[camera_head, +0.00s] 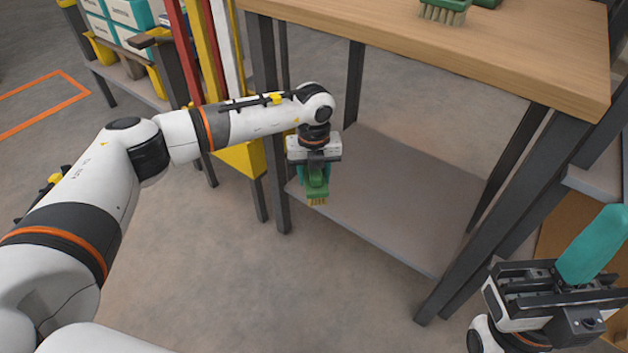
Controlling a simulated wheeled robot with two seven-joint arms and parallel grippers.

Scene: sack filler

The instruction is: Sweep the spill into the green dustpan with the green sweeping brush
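My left gripper (317,163) points down in front of the table and is shut on a green brush (318,186) with pale bristles facing down. The brush hangs in the air, apart from the tabletop. My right gripper (548,284), at the lower right, is shut on a smooth teal-green piece (590,248) that rises up and to the right. It looks like part of the green dustpan, but its full shape does not show. No spill can be made out.
A wooden-topped table (480,55) with dark legs and a grey lower shelf (400,190) stands ahead. Another green brush (442,10) lies on its top, cut off by the frame. A rack with bins (120,35) stands at the upper left. The concrete floor (250,270) in front is clear.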

